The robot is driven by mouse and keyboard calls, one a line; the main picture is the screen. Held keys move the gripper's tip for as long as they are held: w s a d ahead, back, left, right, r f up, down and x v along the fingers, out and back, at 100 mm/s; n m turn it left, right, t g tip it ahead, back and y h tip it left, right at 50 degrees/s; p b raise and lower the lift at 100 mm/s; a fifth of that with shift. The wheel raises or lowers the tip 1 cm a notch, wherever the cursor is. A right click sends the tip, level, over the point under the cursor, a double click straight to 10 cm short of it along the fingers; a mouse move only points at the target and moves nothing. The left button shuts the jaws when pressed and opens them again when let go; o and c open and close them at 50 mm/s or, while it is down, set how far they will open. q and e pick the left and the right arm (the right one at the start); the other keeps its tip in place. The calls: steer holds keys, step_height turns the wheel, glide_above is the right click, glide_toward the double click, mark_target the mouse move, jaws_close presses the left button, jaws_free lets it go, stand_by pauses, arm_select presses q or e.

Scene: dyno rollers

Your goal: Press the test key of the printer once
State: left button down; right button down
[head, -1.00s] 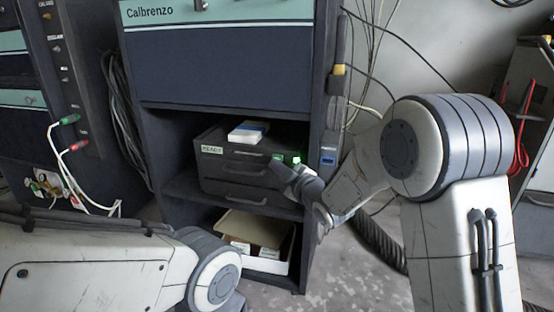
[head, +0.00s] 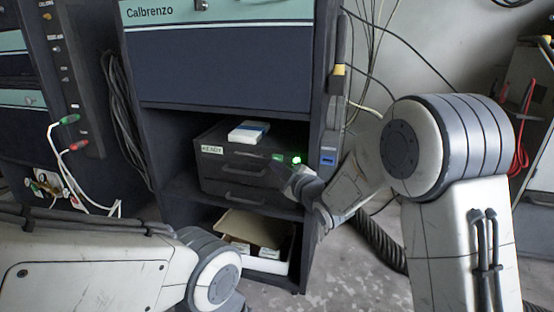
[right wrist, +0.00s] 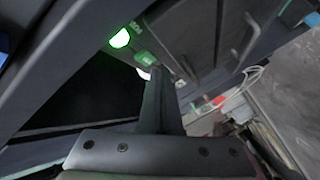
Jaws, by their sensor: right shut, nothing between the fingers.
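The printer (head: 225,164) is a dark grey box with drawer-like fronts and a small label at its upper left. It stands on the middle shelf of the cabinet. A green key (head: 278,157) and a glowing green lamp (head: 297,160) sit at its upper right front. My right gripper (head: 287,174) is shut and empty, just below and in front of them. In the right wrist view the lamp (right wrist: 119,38) and green key (right wrist: 147,57) lie just beyond the fingertips (right wrist: 158,76). I cannot tell whether the fingers touch the printer. My left gripper is out of view.
The cabinet's right side wall (head: 306,215) stands close to my right gripper. An open carton (head: 266,262) sits on the shelf below. Cables hang at the left and right.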

steer(key=shift+w, duration=0.1)
stand_by(0.3)
steer(key=shift+w+d, duration=0.15)
steer(key=shift+w, duration=0.2)
steer(key=shift+w+d, duration=0.1)
steer(key=shift+w, duration=0.25)
stand_by(0.6)
steer(key=shift+s, duration=0.2)
steer(key=shift+s+a+b, duration=0.25)
steer(key=shift+s+b, duration=0.05)
steer(key=shift+s, duration=0.3)
steer(key=s, duration=0.1)
steer(key=s+a+b, duration=0.1)
steer(key=s, duration=0.2)
steer(key=shift+s+a+b, duration=0.25)
steer(key=shift+s+b, duration=0.1)
